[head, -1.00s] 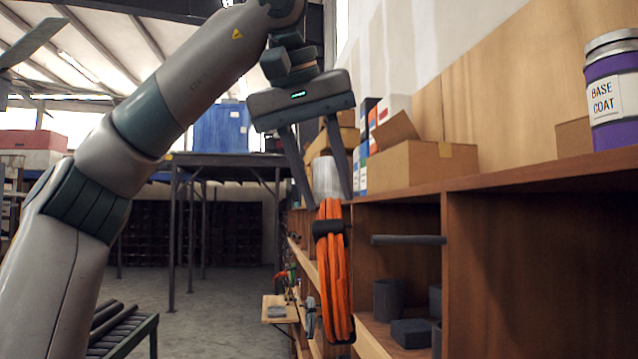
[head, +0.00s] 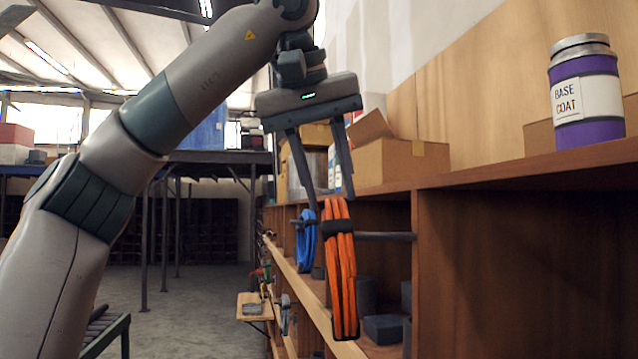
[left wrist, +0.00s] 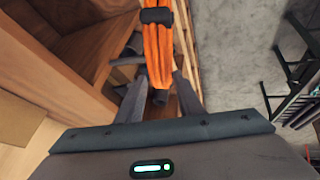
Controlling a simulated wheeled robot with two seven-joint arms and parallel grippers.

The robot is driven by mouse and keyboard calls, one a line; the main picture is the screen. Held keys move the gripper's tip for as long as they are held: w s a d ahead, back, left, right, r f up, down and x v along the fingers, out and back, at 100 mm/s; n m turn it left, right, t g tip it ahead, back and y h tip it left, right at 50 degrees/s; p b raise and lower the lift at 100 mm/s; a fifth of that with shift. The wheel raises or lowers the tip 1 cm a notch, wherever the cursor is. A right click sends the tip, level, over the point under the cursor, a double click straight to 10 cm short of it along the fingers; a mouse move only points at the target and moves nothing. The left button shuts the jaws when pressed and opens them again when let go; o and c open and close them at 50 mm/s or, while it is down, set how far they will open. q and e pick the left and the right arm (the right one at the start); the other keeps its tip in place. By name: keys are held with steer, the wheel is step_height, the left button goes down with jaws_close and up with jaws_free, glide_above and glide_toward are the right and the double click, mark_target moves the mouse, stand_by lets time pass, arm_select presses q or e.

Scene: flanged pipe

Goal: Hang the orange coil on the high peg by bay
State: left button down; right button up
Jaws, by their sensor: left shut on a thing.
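The orange coil (head: 341,280), bound with dark bands, hangs upright below my left gripper (head: 332,205) in the head view. The gripper is shut on the coil's top. In the left wrist view, the coil (left wrist: 158,50) extends away from between the fingers (left wrist: 160,97). A dark grey peg (head: 388,236) sticks out level from the shelving, just below the top shelf. Its left end meets the coil's right edge in the picture. I cannot tell whether it touches or enters the coil. My right gripper is not in view.
A blue coil (head: 305,240) hangs farther back along the shelving. A purple paint can (head: 585,100) and a cardboard box (head: 400,160) stand on the top shelf (head: 500,173). Dark blocks (head: 383,328) lie in the bay below the peg. Open floor (head: 190,300) lies left of the shelving.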

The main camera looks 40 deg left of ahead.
arm_select(q)
steer(key=shift+w+d+f, duration=0.1)
steer(key=shift+w+d, duration=1.75)
steer(key=shift+w, duration=0.2)
steer(key=shift+w+d+f, duration=0.35)
steer(key=shift+w+f, duration=0.05)
steer(key=shift+f, duration=0.1)
steer(key=shift+f, duration=0.2)
steer(key=c, duration=1.2)
jaws_free()
steer(key=shift+d, duration=0.15)
steer(key=shift+o, duration=0.2)
steer(key=shift+r, duration=0.15)
steer(key=v, duration=1.7)
steer(key=shift+d, duration=0.1)
